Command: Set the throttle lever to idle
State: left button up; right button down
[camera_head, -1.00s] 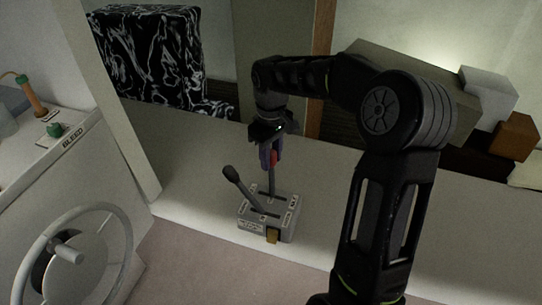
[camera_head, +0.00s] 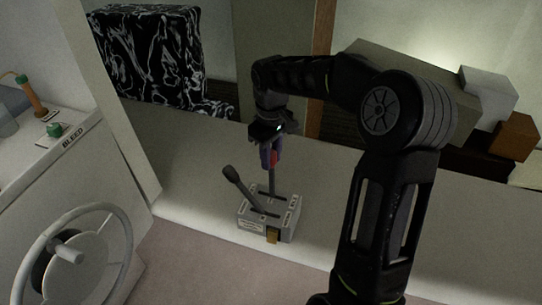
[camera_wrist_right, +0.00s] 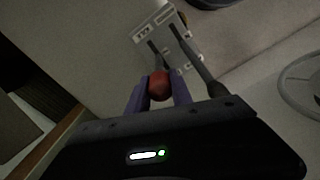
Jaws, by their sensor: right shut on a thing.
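A grey throttle box (camera_head: 268,220) stands on the pale bench and holds two levers. The black-knobbed lever (camera_head: 241,189) leans to the left and is free. The red-knobbed lever (camera_head: 271,183) stands nearly upright. My right gripper (camera_head: 271,158) is shut on its red knob from above. In the right wrist view the red knob (camera_wrist_right: 159,85) sits between the two purple fingers, with the box (camera_wrist_right: 165,40) beyond. The labels on the box are too small to read. My left gripper is not in view.
A white steering wheel (camera_head: 88,255) and a panel marked BLEED with a green knob (camera_head: 55,130) are at the left. A black-and-white patterned block (camera_head: 150,55) stands behind. The bench (camera_head: 200,165) around the box is clear.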

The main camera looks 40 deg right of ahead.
jog(key=shift+s+d, duration=0.1)
dwell(0.5)
jog(key=s+d+f+t+y+b, duration=0.2)
jog(key=s+d+t+b, duration=0.1)
jog(key=s+d+b, duration=0.2)
jog(key=shift+s+f+t+y+b, duration=0.25)
jog(key=shift+s+b, duration=0.95)
jog(key=shift+b, duration=0.6)
jog(key=c, duration=1.3)
grip_release()
jog(key=shift+s+d, duration=0.1)
jog(key=shift+o, duration=0.8)
jog(key=shift+r, duration=0.1)
jog(key=shift+r, duration=0.15)
jog(key=v, duration=0.7)
jog(key=shift+r, duration=0.2)
